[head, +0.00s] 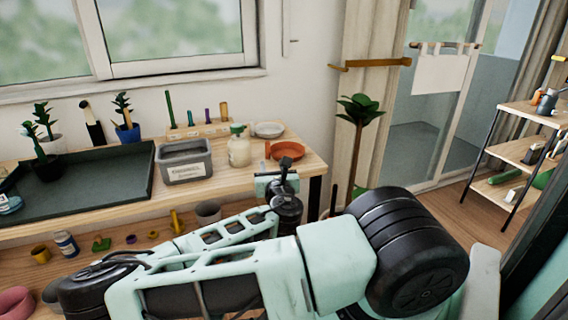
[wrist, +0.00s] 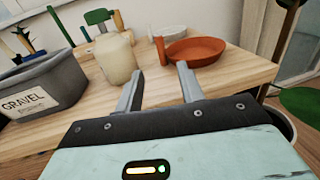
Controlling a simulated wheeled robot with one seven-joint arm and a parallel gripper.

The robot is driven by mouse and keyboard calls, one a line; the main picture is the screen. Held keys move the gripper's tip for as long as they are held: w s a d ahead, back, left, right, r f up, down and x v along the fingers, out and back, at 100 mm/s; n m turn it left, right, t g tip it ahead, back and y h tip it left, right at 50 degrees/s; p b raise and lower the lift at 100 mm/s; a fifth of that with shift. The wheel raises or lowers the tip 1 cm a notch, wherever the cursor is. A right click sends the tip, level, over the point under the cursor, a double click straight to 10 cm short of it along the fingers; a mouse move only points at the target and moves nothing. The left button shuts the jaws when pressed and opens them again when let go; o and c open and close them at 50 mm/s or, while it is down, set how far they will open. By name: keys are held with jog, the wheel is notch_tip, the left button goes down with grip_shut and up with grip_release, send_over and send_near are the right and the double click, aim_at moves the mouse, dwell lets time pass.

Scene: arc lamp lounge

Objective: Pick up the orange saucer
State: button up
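The orange saucer (head: 289,150) lies near the right end of the wooden table, close to its edge. In the wrist view the saucer (wrist: 196,51) sits beyond my gripper's fingertips, slightly to the right. An upright orange piece shows at its left side. My gripper (wrist: 158,72) is open and empty, its two fingers apart over the table's front part, short of the saucer. In the head view my gripper (head: 285,170) is partly hidden by my own arm.
A cream jar (wrist: 114,58) stands left of the saucer, and a grey gravel bin (head: 184,160) further left. A white dish (head: 268,130) lies behind the saucer. A dark tray (head: 85,180) fills the table's left. Bare wood (wrist: 210,82) lies before the saucer.

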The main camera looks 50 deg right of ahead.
aim_at(268, 147)
jog(key=b+x, duration=0.1)
jog(key=x, duration=0.6)
jog(key=shift+w+d, duration=0.25)
jog(key=shift+d, duration=0.05)
jog(key=shift+x, duration=2.8)
jog(key=shift+r, duration=0.1)
grip_shut()
